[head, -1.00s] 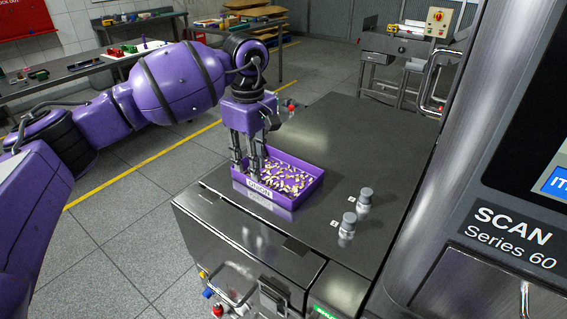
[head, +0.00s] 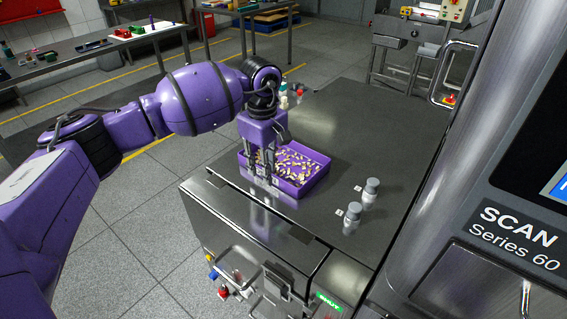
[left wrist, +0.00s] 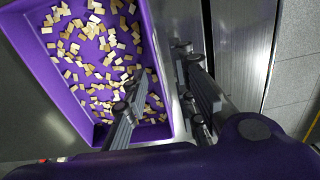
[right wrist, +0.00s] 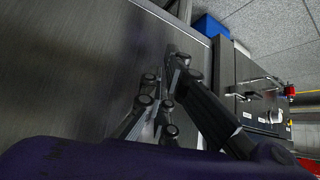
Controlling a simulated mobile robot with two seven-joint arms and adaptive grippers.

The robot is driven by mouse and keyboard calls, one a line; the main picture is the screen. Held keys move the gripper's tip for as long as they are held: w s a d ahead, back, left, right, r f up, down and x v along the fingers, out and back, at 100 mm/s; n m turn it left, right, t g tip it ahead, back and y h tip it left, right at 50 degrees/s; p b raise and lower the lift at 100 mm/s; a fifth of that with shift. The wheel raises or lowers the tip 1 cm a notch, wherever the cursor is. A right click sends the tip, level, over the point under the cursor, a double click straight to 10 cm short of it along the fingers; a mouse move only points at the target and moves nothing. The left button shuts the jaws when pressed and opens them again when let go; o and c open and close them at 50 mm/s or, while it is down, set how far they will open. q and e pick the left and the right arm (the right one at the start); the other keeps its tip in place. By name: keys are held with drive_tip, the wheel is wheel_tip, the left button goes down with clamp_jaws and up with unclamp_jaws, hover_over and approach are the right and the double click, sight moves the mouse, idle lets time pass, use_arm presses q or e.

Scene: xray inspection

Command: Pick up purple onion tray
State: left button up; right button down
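The purple onion tray (head: 318,172) lies flat on the dark metal top, filled with pale chopped pieces; it also shows in the left wrist view (left wrist: 60,95). My left gripper (head: 259,172) points down at the tray's near-left wall. In the left wrist view my left gripper (left wrist: 160,100) has one finger over the inside of the tray and one outside, with the wall between and the fingers apart.
Two small grey-capped containers (head: 370,193) (head: 351,218) stand right of the tray. The scanner body (head: 440,190) rises at the right. Small bottles (head: 284,95) are behind the tray.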

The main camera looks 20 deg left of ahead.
use_arm(q)
drive_tip(key=shift+c, duration=0.5)
clamp_jaws()
drive_tip(key=shift+r, duration=0.1)
